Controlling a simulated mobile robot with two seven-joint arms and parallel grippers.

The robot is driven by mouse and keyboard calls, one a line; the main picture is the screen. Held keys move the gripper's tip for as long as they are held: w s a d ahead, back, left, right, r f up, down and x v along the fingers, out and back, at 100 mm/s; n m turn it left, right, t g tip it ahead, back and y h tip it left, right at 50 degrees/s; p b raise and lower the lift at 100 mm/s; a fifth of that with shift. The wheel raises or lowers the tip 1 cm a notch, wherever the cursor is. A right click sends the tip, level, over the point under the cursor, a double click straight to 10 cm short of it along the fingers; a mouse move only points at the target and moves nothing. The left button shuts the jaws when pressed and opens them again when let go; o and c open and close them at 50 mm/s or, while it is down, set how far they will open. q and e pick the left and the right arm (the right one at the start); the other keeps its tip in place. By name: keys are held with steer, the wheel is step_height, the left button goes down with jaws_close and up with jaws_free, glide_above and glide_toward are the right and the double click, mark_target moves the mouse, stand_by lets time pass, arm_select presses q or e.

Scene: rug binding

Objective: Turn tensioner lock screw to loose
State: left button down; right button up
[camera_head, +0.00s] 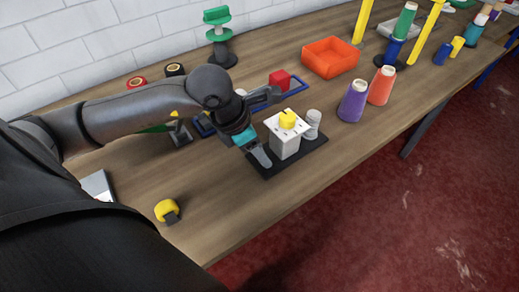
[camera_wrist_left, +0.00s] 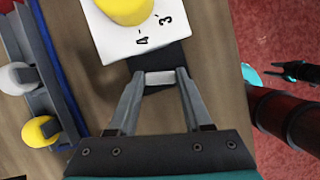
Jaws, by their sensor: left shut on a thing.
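The tensioner is a white block (camera_head: 285,146) with a yellow knob (camera_head: 288,119) on top, standing on a dark base plate (camera_head: 313,146). In the left wrist view the block's top (camera_wrist_left: 140,42) shows the numbers 3 and 4 beside the yellow knob (camera_wrist_left: 124,8). My left gripper (camera_head: 262,158) is low at the block's near left side. In the left wrist view its fingers (camera_wrist_left: 160,79) are closed on a small pale grey piece (camera_wrist_left: 160,77), apparently the lock screw, over the plate. What seems to be my right gripper (camera_wrist_left: 298,72) shows small at the right edge, its jaws unclear.
A grey cylinder (camera_head: 312,125) stands on the plate behind the block. Purple (camera_head: 353,101) and orange (camera_head: 381,86) cones and an orange bin (camera_head: 330,57) stand farther right. A yellow item (camera_head: 167,210) is near the front. The wood between is clear.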

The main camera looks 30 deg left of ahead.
arm_select(q)
steer(key=shift+n, duration=0.5)
steer(key=c, duration=0.6)
jaws_free()
steer(key=shift+r, duration=0.1)
steer(key=p+v, duration=0.5)
steer(key=v, duration=1)
steer(key=shift+s+d, duration=0.2)
steer(key=shift+s, duration=0.1)
